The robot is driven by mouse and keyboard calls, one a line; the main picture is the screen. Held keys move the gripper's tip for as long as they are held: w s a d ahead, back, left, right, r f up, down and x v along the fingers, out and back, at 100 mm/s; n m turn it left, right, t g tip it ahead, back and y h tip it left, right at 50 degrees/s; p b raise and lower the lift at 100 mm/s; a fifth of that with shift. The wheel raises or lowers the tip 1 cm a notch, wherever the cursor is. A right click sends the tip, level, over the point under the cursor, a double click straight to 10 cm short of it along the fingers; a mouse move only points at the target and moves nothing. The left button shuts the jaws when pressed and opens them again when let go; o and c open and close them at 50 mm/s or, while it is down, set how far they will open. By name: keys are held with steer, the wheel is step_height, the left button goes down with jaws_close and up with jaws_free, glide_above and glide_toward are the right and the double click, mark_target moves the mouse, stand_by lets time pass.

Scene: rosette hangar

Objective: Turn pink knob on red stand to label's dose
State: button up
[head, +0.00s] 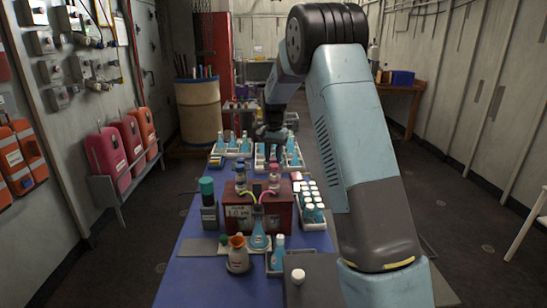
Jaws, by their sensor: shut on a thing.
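The red stand (283,215) sits on the blue-topped table, with a pale label (238,212) on its front; the writing is too small to read surely. Two small bottles stand upright on it. The right one carries the pink knob (274,165) at its top; the left one has a blue top (241,164). Pink and yellow-green tubes curve at the stand's front. My gripper (272,146) points down directly above the right bottle in the picture. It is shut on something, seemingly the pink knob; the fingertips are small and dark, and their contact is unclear.
A teal-capped bottle (207,190) stands left of the red stand, a rack of white-capped vials (310,200) right. Trays of blue bottles (232,146) stand behind.

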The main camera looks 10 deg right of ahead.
mark_target(273, 158)
steer(key=n, duration=0.5)
stand_by(0.5)
steer(key=o, duration=1)
steer(key=shift+o, duration=0.2)
step_height(273, 158, up, 14)
steer(key=shift+f, duration=0.15)
